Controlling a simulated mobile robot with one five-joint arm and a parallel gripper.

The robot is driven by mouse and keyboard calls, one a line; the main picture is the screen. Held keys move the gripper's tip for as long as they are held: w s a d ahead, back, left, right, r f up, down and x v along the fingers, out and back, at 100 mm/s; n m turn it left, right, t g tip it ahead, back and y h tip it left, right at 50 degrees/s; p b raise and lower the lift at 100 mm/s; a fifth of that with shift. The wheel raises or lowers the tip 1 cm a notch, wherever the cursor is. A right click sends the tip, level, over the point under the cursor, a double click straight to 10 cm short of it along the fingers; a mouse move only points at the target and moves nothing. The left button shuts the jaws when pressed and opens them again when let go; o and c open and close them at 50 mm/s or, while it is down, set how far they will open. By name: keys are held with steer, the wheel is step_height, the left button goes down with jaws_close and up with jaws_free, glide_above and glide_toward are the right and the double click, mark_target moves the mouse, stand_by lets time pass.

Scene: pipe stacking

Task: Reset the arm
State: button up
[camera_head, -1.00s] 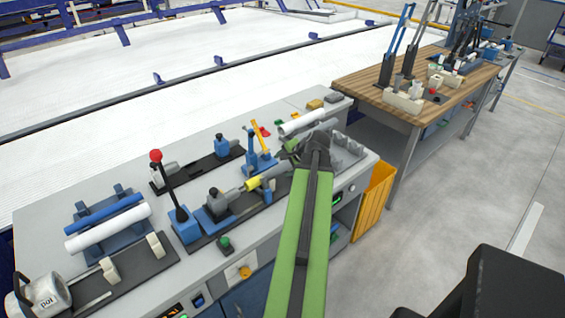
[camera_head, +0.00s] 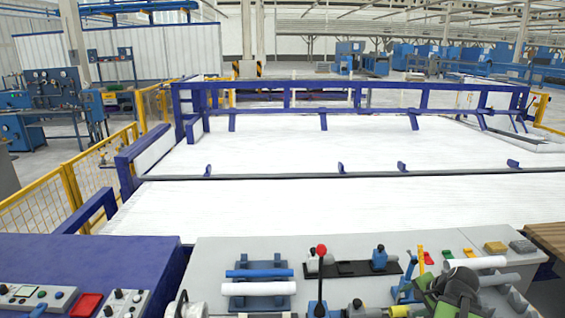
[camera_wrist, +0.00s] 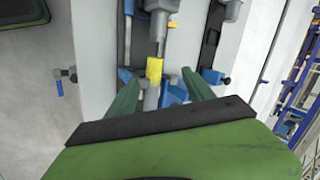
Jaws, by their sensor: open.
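My gripper, with green fingers, shows at the lower right of the head view, over the right part of the grey workbench (camera_head: 215,258). In the wrist view my gripper (camera_wrist: 158,74) has its two fingers spread apart. A grey rod with a yellow collar (camera_wrist: 154,68) shows in the gap between the fingers; I cannot tell how far below them it is. No thing is seen gripped. In the head view the fingertips are not clear.
A blue pipe (camera_head: 259,273) and a white pipe (camera_head: 256,289) lie on a blue rack. A red-knobbed lever (camera_head: 320,262) stands beside them. Another white pipe (camera_head: 478,263) lies at the right. A wide white bed with blue rails (camera_head: 322,121) stretches behind the bench.

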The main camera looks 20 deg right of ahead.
steer(key=w+a+f+n+g+y, duration=0.15)
steer(key=w+a+n, duration=0.25)
steer(key=a, duration=0.7)
steer(key=w+a+f+n+g, duration=0.15)
steer(key=w+a+n, duration=0.3)
steer(key=a, duration=0.55)
steer(key=a+n+g+h, duration=0.1)
steer(key=a+n+g, duration=0.2)
steer(key=a+n, duration=0.5)
steer(key=a, duration=1.3)
steer(key=shift+a+f, duration=0.25)
steer(key=shift+a, duration=0.05)
